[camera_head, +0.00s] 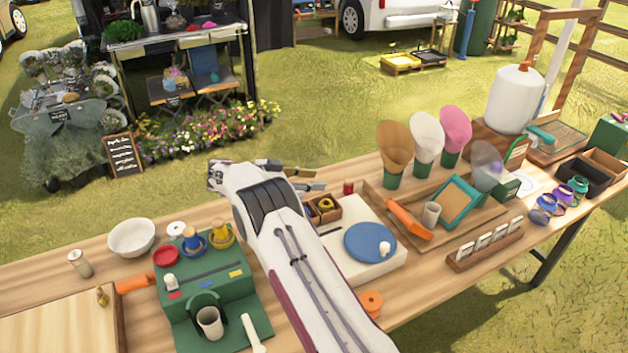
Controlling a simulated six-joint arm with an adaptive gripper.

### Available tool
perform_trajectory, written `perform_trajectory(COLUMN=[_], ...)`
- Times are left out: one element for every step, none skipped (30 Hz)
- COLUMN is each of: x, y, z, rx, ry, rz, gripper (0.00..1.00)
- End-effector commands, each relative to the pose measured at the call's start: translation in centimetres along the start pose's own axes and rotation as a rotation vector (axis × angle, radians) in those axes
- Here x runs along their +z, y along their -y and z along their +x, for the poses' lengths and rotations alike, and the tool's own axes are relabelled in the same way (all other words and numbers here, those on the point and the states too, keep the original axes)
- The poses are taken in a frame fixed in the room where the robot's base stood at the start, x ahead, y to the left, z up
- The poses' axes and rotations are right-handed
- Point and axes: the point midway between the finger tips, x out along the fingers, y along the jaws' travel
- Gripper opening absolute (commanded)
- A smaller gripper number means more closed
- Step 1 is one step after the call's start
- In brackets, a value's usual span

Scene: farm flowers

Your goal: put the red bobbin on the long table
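A small dark red cylinder (348,188), which may be the red bobbin, stands near the far edge of the long wooden table (415,305).
A green box (205,287) with blue and yellow spools stands left of my arm. A white board with a blue disc (370,242) and an orange spool (371,303) are to the right. A wooden tray (405,188) with cones stands beyond. Bare table shows at front right.

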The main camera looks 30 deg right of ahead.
Motion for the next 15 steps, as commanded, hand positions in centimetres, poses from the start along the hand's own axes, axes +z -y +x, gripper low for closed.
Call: perform_trajectory(x=[-0.01, -0.01, -0.01, -0.01, -0.01, -0.01, -0.01, -0.01, -0.01, -0.04, -0.10, -0.23, -0.39, -0.60, -0.99], y=[0.01, 0.01, 0.01, 0.01, 0.01, 0.01, 0.01, 0.01, 0.01, 0.03, 0.06, 0.14, 0.23, 0.36, 0.61], z=[0.00, 0.00, 0.00, 0.00, 0.01, 0.01, 0.01, 0.01, 0.01, 0.00, -0.02, -0.06, -0.11, -0.17, -0.30], rx=[0.000, 0.000, 0.000, 0.000, 0.000, 0.000, 0.000, 0.000, 0.000, -0.001, -0.002, -0.006, -0.010, -0.016, -0.028], ry=[0.000, 0.000, 0.000, 0.000, 0.000, 0.000, 0.000, 0.000, 0.000, 0.000, 0.000, -0.001, -0.002, -0.002, -0.004], rz=[0.000, 0.000, 0.000, 0.000, 0.000, 0.000, 0.000, 0.000, 0.000, 0.001, 0.001, 0.003, 0.005, 0.007, 0.011], gripper=[0.37, 0.37, 0.37, 0.37, 0.37, 0.37, 0.37, 0.37, 0.37, 0.37, 0.37, 0.37, 0.37, 0.37, 0.37])
